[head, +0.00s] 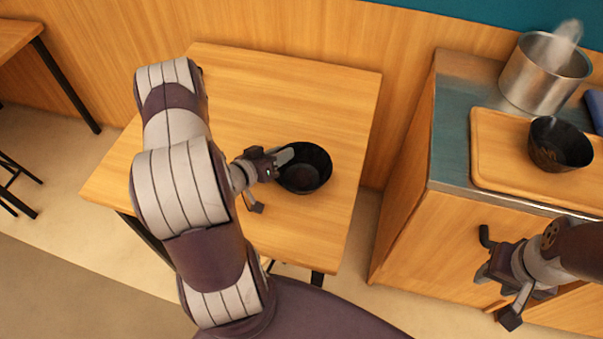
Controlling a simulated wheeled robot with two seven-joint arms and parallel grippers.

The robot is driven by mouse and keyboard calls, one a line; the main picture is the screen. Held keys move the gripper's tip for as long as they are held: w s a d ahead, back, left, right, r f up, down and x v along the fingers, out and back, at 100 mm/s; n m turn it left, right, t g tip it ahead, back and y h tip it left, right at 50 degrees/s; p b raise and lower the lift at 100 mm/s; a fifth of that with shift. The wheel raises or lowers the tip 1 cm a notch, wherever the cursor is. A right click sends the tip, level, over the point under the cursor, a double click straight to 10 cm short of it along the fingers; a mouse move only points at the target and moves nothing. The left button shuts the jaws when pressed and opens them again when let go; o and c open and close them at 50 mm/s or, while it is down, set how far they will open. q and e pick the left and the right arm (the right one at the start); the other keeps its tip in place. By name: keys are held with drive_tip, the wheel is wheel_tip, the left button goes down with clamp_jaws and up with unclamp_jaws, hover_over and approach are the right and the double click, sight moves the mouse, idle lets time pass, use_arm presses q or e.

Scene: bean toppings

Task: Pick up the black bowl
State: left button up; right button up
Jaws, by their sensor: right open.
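A black bowl (306,177) stands upright on the wooden table and looks empty. My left gripper (271,181) is at the bowl's left side with its fingers spread. One finger reaches over the bowl's upper left rim, and the other is outside it to the lower left. I cannot tell whether either finger touches the bowl. A second black bowl (558,146) sits on a wooden board on the right counter, with something small and dark reddish inside. My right gripper (498,279) is open and empty in front of the counter, below that bowl.
The wooden table (290,85) is otherwise clear. On the counter, a metal pot (535,85) with a pale object in it stands behind the wooden board (492,150). A gap separates table and counter. Part of another table (15,35) is at the far left.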

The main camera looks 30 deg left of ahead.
use_arm(q)
clamp_jaws()
drive_tip(key=shift+r, duration=0.1)
